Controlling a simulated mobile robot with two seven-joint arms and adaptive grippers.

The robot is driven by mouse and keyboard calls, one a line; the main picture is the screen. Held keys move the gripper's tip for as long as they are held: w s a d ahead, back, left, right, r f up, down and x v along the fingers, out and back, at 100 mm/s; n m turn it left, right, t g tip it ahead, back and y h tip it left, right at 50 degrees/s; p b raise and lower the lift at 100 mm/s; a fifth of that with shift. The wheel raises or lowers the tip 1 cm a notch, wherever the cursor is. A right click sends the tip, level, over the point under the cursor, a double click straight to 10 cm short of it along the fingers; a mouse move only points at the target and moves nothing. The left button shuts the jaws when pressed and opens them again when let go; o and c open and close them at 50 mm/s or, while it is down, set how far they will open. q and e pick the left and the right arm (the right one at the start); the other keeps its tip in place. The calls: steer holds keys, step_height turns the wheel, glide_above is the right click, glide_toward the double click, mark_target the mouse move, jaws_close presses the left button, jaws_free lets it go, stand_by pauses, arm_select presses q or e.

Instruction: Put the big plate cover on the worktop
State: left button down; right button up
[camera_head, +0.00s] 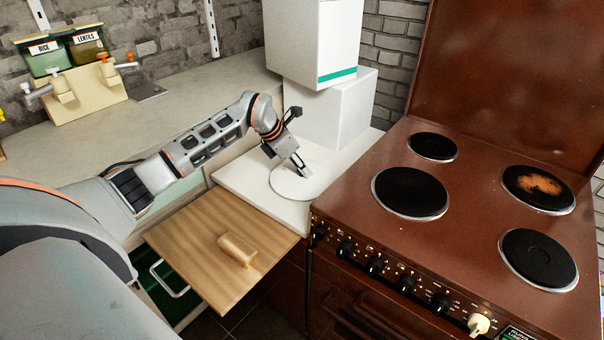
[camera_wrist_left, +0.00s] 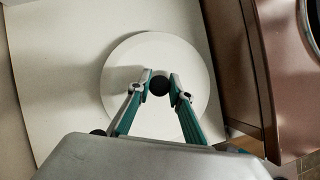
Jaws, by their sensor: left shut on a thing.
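The big plate cover is a white round disc (camera_head: 293,184) lying on or just above the white worktop (camera_head: 237,176), between the white boxes and the brown stove. My left gripper (camera_head: 305,172) points down over the disc's middle. In the left wrist view the gripper (camera_wrist_left: 160,86) is shut on a dark round knob (camera_wrist_left: 160,86) at the centre of the cover (camera_wrist_left: 203,75). I cannot tell whether the cover's rim touches the worktop. My right gripper is not in view.
A brown stove (camera_head: 470,235) with several black hotplates stands right of the worktop. Stacked white boxes (camera_head: 330,110) stand behind the cover. A pulled-out wooden board (camera_head: 190,245) holds a small tan block (camera_head: 237,250). Rice and lentil dispensers (camera_head: 75,75) stand at the back left.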

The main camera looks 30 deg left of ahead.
arm_select(q)
step_height(320, 180, down, 2)
steer(key=shift+f, duration=0.15)
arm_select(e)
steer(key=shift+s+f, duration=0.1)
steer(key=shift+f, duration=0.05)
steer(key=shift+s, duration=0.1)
arm_select(q)
steer(key=c, duration=2)
jaws_free()
steer(key=shift+o, duration=0.9)
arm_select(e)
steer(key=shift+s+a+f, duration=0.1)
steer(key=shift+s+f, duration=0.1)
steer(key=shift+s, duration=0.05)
